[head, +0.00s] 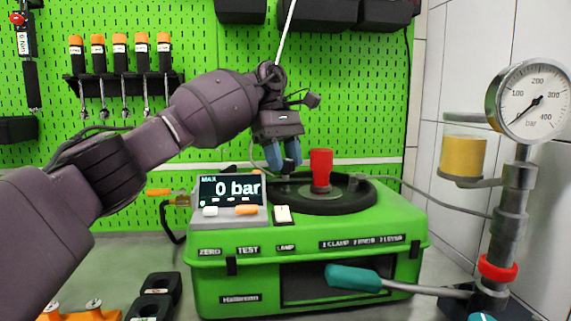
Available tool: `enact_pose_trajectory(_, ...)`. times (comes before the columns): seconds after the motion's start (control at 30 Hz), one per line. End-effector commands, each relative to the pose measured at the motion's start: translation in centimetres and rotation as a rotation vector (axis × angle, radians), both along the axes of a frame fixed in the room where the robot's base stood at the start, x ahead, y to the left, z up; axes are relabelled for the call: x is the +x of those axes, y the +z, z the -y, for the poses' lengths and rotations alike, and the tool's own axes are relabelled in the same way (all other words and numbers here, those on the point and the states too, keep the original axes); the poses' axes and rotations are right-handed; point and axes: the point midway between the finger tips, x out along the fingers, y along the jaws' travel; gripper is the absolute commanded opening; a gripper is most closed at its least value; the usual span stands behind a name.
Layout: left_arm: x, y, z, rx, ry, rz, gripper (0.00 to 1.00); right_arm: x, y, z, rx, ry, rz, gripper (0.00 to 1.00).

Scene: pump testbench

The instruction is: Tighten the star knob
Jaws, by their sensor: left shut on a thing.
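My left gripper (283,166) comes down from above over the back of the green test case (310,232). Its blue fingers are shut on a small dark piece (290,165), which looks like the star knob. The fingers hide most of it, so its star shape and how far it is turned cannot be made out. It is just left of a red upright piece (321,168) on a round black plate (345,200). My right gripper is not in view.
A display reading 0 bar (231,189) stands on the case's left front. A teal-handled lever (354,278) crosses the front. On the right are a pressure gauge (531,101) and a yellow cup (463,157). Orange-topped tools (120,40) hang on the green pegboard (220,50).

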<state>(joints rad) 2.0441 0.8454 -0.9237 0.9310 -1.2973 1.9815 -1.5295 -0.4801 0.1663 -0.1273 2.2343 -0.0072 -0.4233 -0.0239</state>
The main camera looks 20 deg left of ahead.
Motion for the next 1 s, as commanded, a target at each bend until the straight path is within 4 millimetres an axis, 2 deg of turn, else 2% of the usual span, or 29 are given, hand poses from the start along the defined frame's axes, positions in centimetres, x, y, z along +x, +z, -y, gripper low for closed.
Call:
enact_pose_trajectory(0.3, 0.05, 0.08, 0.04, 0.001, -0.128, 0.002, 0.15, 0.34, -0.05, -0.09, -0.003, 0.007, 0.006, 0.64)
enact_pose_trajectory(0.87, 0.03, 0.09, 0.06, 0.001, -0.159, 0.002, 0.15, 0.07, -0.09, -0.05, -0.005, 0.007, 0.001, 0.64)
enact_pose_trajectory(0.9, 0.03, 0.09, 0.06, 0.001, -0.159, 0.002, 0.41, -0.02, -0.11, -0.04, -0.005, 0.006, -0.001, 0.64)
enact_pose_trajectory(1.0, 0.04, 0.08, 0.05, 0.001, -0.159, 0.002, 0.57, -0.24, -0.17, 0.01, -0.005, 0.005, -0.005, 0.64)
